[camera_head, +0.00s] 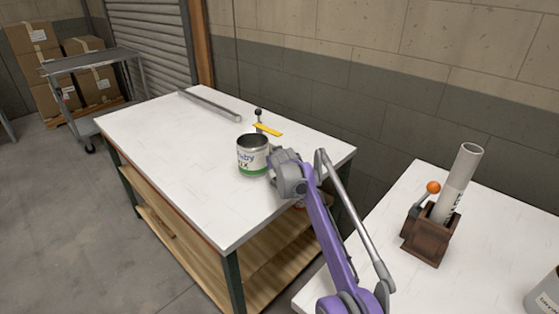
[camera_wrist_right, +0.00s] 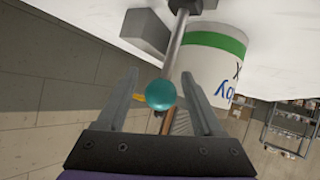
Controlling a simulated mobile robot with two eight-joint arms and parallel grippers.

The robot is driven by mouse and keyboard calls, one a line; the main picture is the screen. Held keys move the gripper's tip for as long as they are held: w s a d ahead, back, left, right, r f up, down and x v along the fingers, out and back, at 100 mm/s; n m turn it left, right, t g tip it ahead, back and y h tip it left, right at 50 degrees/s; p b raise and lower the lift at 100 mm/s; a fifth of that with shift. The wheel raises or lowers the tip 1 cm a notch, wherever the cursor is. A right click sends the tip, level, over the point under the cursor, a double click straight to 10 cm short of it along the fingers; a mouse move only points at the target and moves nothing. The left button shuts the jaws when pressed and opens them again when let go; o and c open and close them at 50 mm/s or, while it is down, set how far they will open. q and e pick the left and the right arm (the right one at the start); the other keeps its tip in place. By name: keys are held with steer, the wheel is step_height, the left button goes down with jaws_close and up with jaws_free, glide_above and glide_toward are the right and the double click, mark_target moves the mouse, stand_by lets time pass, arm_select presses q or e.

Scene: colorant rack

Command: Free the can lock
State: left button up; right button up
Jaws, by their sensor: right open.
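A white can (camera_head: 253,156) with an open dark top, a green band and printed lettering stands on the white table. It also shows at the upper right of the right wrist view (camera_wrist_right: 213,62). There, a metal lever with a teal ball knob (camera_wrist_right: 160,95) stands beside the can, by a grey block (camera_wrist_right: 146,32). My right gripper (camera_wrist_right: 160,74) is open, its fingers on either side of the knob and lever in that view; I see no grip on it. In the head view my right gripper (camera_head: 284,170) is just right of the can, its fingertips hidden. My left gripper is out of view.
A yellow flat bar and dark-knobbed post (camera_head: 266,129) stand behind the can. A metal bar (camera_head: 210,105) lies along the table's (camera_head: 165,150) back. A second table at right holds a brown holder (camera_head: 424,240) with an orange-knobbed lever and grey tube. The left tabletop is clear.

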steer(key=shift+s+r, duration=0.1)
steer(key=shift+s, duration=0.25)
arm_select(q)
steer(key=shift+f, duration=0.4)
arm_select(e)
steer(key=v, duration=0.9)
steer(key=shift+s, duration=0.1)
